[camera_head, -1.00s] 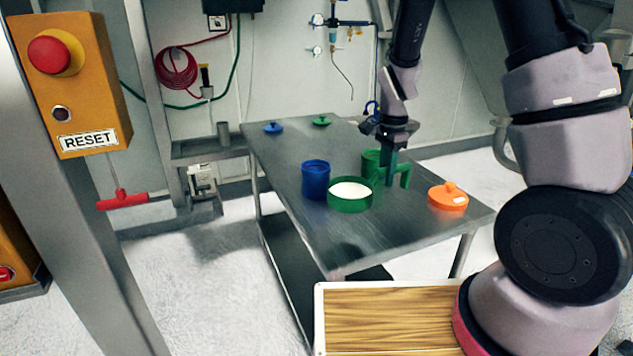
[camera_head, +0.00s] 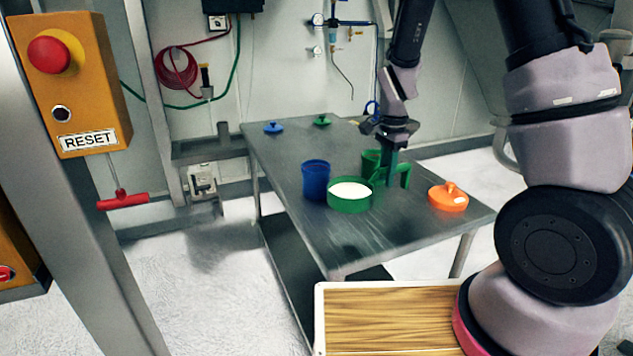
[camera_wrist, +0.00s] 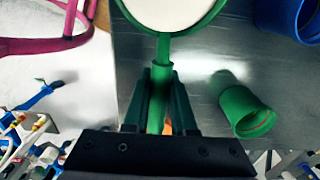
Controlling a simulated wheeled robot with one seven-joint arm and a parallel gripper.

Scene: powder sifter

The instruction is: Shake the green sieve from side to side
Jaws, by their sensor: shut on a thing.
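The green sieve (camera_head: 350,203) is a round pan holding white powder, in the middle of the metal table in the head view. Its handle (camera_wrist: 161,70) runs back between my fingers in the wrist view. My gripper (camera_head: 391,178) points down and is shut on that handle. In the wrist view, the fingers (camera_wrist: 160,105) sit on both sides of it. The sieve looks level; whether it touches the table I cannot tell. A green container (camera_head: 370,162) stands behind the sieve and also shows in the wrist view (camera_wrist: 243,112).
A blue container (camera_head: 316,182) stands close to the left of the sieve. An orange lid (camera_head: 448,197) lies to the right. A blue lid (camera_head: 273,127) and a green lid (camera_head: 322,120) lie at the table's far end. The table's (camera_head: 350,248) front part is clear.

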